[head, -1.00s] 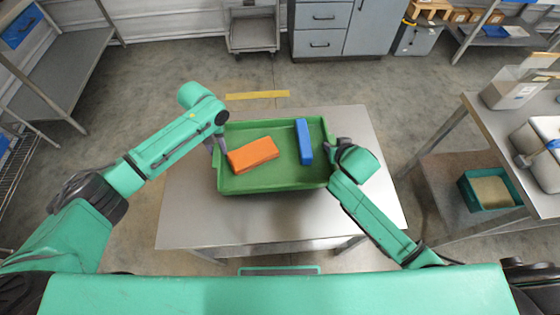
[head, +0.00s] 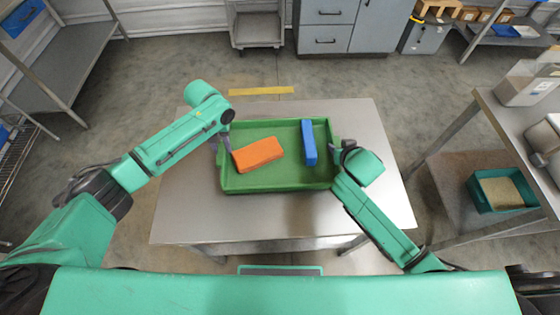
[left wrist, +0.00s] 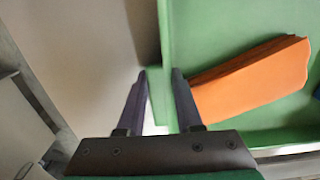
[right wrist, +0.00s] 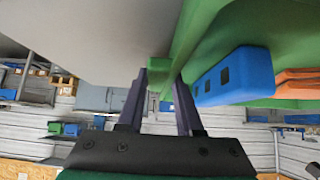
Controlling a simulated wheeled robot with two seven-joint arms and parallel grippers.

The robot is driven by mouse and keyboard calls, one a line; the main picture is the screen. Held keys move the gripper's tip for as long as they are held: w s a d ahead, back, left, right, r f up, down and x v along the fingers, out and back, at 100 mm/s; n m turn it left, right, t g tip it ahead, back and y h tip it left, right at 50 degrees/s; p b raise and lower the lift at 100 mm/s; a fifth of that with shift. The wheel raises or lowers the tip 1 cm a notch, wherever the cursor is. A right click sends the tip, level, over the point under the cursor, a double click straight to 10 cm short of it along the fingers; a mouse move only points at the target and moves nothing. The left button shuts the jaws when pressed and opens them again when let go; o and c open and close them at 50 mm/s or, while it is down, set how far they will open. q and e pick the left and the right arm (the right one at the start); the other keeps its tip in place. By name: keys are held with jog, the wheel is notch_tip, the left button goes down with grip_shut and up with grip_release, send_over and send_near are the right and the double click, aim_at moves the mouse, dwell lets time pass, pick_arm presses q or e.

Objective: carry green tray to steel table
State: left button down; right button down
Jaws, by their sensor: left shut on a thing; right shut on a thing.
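The green tray (head: 280,187) is level over the steel table (head: 190,215), between my two grippers. I cannot tell whether its underside touches the table top. An orange block (head: 258,155) lies in its left half and a blue block (head: 309,142) in its right half. My left gripper (head: 221,144) is shut on the tray's left wall; the left wrist view shows the rim between the fingers (left wrist: 160,75). My right gripper (head: 338,152) is shut on the right wall, and in the right wrist view the wall runs between the fingers (right wrist: 161,78).
The steel table top is bare around the tray. A bench (head: 490,105) with bins stands to the right, with a teal bin (head: 502,191) on its lower shelf. A grey shelf (head: 65,70) stands at far left. Cabinets (head: 335,35) stand at the back beyond open floor.

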pick_arm(q)
jog(key=c, duration=0.6)
grip_release()
jog(key=shift+a+f, duration=0.1)
jog(key=shift+f, duration=0.05)
pick_arm(e)
jog(key=c, duration=0.6)
grip_release()
jog(key=shift+f, duration=0.1)
pick_arm(q)
jog(key=shift+o, duration=0.2)
jog(key=shift+s, duration=0.1)
pick_arm(e)
jog(key=shift+o, duration=0.2)
jog(key=shift+s, duration=0.1)
pick_arm(q)
notch_tip(320, 180, up, 12)
pick_arm(e)
jog(key=v, duration=1.2)
